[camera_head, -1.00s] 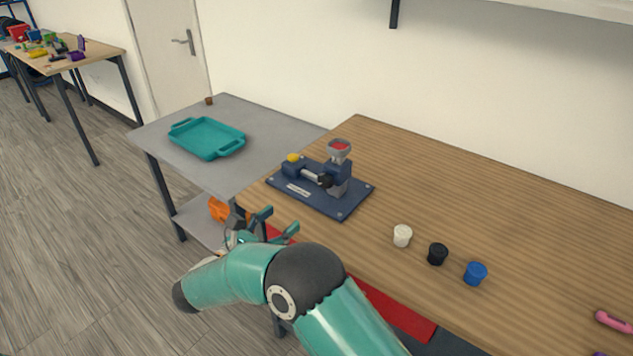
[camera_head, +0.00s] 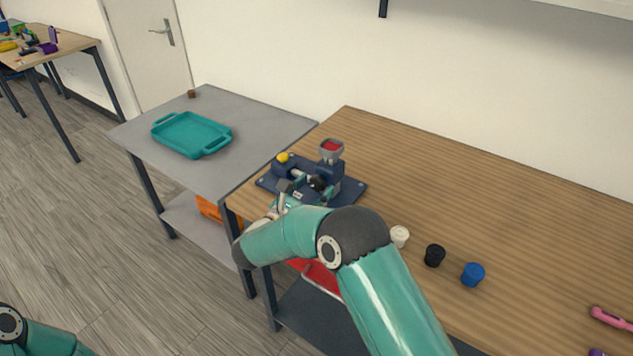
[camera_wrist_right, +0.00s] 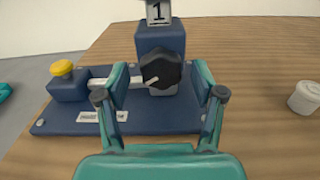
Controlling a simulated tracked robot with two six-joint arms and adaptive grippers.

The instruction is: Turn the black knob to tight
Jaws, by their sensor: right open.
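The black knob (camera_wrist_right: 161,70) sits on the front of a post on the dark blue fixture (camera_head: 340,196); it also shows in the head view (camera_head: 317,184), partly behind my gripper. A light pointer mark on the knob's face points toward the lower left. My right gripper (camera_wrist_right: 160,82) is open, with one finger on each side of the knob and visible gaps between; I cannot tell how far in front of it the fingertips are. My left gripper is not in view; only part of my left arm shows at the lower left.
White (camera_head: 399,236), black (camera_head: 435,255) and blue (camera_head: 473,274) caps stand to the right on the wooden table. A teal tray (camera_head: 157,135) lies on the grey table.

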